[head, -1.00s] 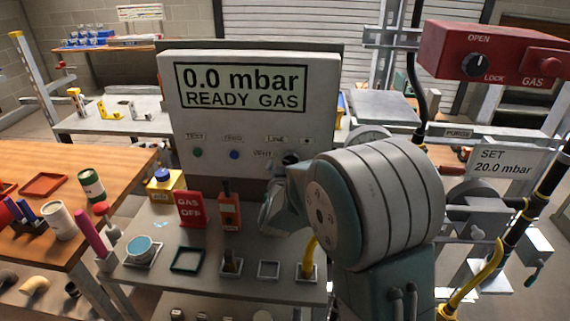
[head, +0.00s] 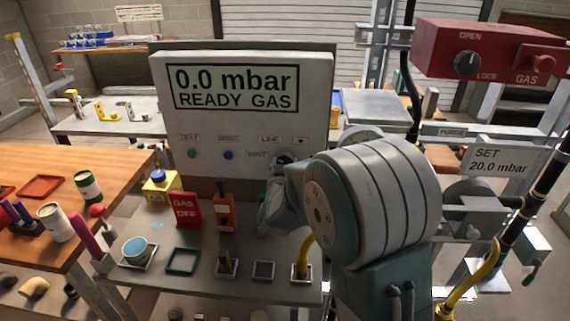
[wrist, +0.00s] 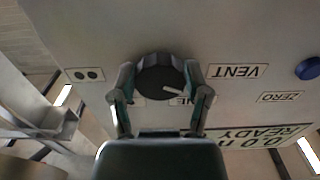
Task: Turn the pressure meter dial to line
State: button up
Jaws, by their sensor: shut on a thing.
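The pressure meter (head: 240,125) is a pale upright panel. Its display reads 0.0 mbar READY GAS. In the wrist view, which is upside down, the black round dial (wrist: 158,74) sits between my two fingers. My gripper (wrist: 160,80) is shut on the dial, one finger against each side. The dial's white mark points right and slightly down, between the VENT label (wrist: 238,71) and the LINE label (wrist: 180,101). LINE is partly hidden by my finger. In the head view my arm and gripper mostly cover the dial.
Below the panel, a grey bench holds a red GAS OFF sign (head: 188,210), a red-orange handheld device (head: 224,212) and a yellow pipe (head: 303,258). A wooden table (head: 110,165) stands left. A red gas box (head: 490,50) hangs at upper right.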

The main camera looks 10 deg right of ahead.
jog(key=m, duration=0.4)
jog(key=shift+a+r, duration=0.15)
jog(key=shift+w+m, duration=0.1)
jog(key=shift+m, duration=2.1)
jog(key=o, duration=1.1)
jog(key=shift+o, duration=0.2)
jog(key=v, duration=1.2)
